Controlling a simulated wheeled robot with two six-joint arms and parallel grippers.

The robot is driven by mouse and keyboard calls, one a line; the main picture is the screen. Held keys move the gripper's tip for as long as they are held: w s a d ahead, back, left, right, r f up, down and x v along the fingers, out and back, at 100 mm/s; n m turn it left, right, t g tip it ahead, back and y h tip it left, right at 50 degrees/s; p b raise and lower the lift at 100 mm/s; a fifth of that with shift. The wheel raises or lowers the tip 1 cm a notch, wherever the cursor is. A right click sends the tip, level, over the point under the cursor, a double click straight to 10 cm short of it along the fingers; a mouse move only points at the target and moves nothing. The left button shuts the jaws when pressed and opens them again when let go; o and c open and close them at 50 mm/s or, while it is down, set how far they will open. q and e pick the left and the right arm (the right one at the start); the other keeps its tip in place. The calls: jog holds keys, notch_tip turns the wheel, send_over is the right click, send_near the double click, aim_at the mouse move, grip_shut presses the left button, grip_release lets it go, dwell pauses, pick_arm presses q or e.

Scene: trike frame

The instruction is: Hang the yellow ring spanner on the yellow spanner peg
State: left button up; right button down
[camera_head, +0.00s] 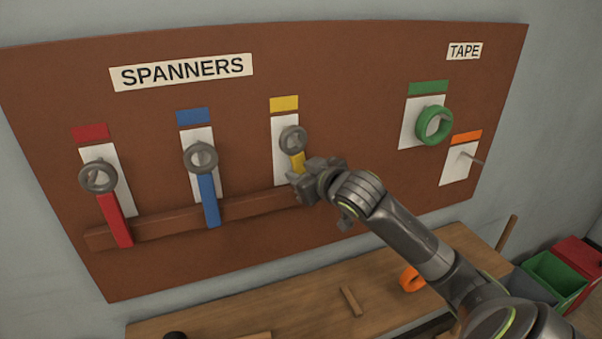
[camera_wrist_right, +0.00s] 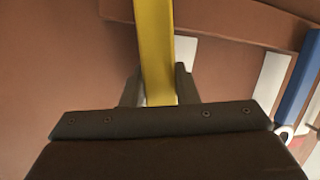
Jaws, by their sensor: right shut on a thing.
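The yellow ring spanner (camera_head: 297,160) is upright at the board, with its grey ring in front of the white panel under the yellow label (camera_head: 284,104). The yellow peg is hidden behind or within the ring, and I cannot tell whether the ring is around it. My right gripper (camera_head: 307,178) is shut on the yellow handle below the ring. In the right wrist view the yellow handle (camera_wrist_right: 154,50) runs up from between the fingers (camera_wrist_right: 158,88). My left gripper is not in view.
A green tape roll (camera_head: 434,125) hangs to the right, beside an empty peg (camera_head: 472,159) under an orange label. An orange roll (camera_head: 411,279) lies on the bench (camera_head: 300,308).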

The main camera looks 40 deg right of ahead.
jog(key=c, duration=1.1)
grip_release()
jog(key=shift+o, duration=0.2)
